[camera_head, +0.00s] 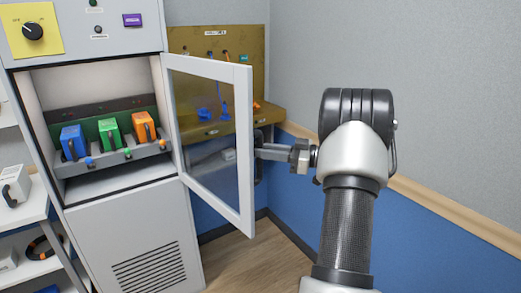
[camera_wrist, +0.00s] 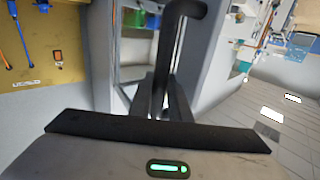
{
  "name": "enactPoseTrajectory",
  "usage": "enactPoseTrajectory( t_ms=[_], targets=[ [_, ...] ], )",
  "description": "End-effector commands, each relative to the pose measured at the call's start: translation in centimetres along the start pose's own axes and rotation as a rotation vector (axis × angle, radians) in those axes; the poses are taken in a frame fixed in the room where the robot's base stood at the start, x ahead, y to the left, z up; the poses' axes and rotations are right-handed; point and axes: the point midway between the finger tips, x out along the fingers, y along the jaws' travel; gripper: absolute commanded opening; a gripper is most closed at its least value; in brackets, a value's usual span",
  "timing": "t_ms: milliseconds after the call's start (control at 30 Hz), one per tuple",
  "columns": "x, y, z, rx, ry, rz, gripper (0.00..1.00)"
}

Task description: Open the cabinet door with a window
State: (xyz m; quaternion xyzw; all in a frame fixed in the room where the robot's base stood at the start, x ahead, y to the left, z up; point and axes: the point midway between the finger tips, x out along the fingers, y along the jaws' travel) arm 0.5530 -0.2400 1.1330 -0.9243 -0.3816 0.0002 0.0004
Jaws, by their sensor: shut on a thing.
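The cabinet door with a window (camera_head: 245,120) is white-framed and stands swung open, hinged at its left edge and jutting out toward me. Its glass (camera_head: 205,150) shows the yellow wall panel behind it. My gripper (camera_head: 261,152) is at the door's right edge and is shut on the black door handle (camera_head: 260,172). In the wrist view the handle (camera_wrist: 186,12) rises between the gripper's dark fingers (camera_wrist: 165,97); the exact contact is partly hidden. The open cabinet (camera_head: 110,190) shows its lit inside, with blue (camera_head: 73,142), green (camera_head: 110,131) and orange (camera_head: 144,126) blocks in a grey rack.
A yellow panel with blue tools (camera_head: 190,45) hangs on the wall behind the door. A blue and grey wall (camera_head: 400,225) stands close at the right, past my arm. Wooden floor (camera_head: 245,270) is free below the door. Shelves (camera_head: 30,215) stand at the far left.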

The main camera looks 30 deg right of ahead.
Motion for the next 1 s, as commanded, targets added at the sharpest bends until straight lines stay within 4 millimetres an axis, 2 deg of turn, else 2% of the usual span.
enactPoseTrajectory(
  t_ms=[567,600,667,1000],
  targets=[
    [0.25,0.01,-0.26,-0.003,0.005,-0.014,0.0],
    [0.25,0.0,-0.26,-0.003,0.005,-0.014,0.24],
    [0.24,0.0,-0.23,-0.003,0.004,-0.014,0.34],
    [0.12,0.03,-0.07,-0.001,0.001,-0.012,0.36]
  ],
)
